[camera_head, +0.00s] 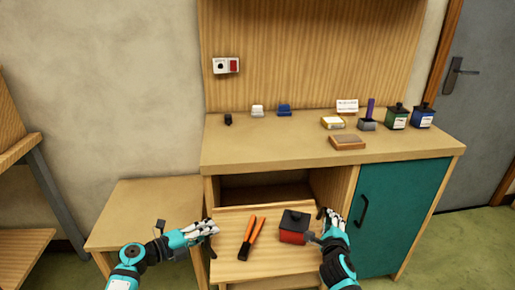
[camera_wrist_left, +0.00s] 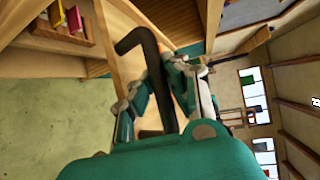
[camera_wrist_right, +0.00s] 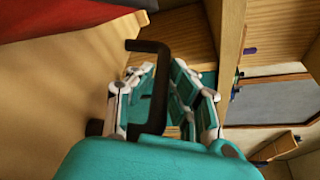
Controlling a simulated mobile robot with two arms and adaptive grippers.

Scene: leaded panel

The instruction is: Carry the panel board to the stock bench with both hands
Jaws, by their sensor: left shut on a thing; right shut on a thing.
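The panel board (camera_head: 228,268) is a pale wooden board, roughly level, in front of the tall bench's open bay. Orange-handled pliers (camera_head: 251,238) and a black and red block (camera_head: 294,228) lie on it. My left gripper (camera_head: 208,230) is shut on a black handle at the board's left side. That handle (camera_wrist_left: 155,75) passes between its fingers in the left wrist view. My right gripper (camera_head: 329,222) is shut on the right handle, and this black handle (camera_wrist_right: 158,85) shows in the right wrist view. The board's underside is hidden.
A low wooden bench (camera_head: 150,205) with a bare top stands at the left. The tall bench (camera_head: 260,145) has small blocks, a brown pad (camera_head: 347,142) and bottles (camera_head: 397,117) on top, and a teal cabinet door (camera_head: 395,210). A shelf unit (camera_head: 22,150) stands far left.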

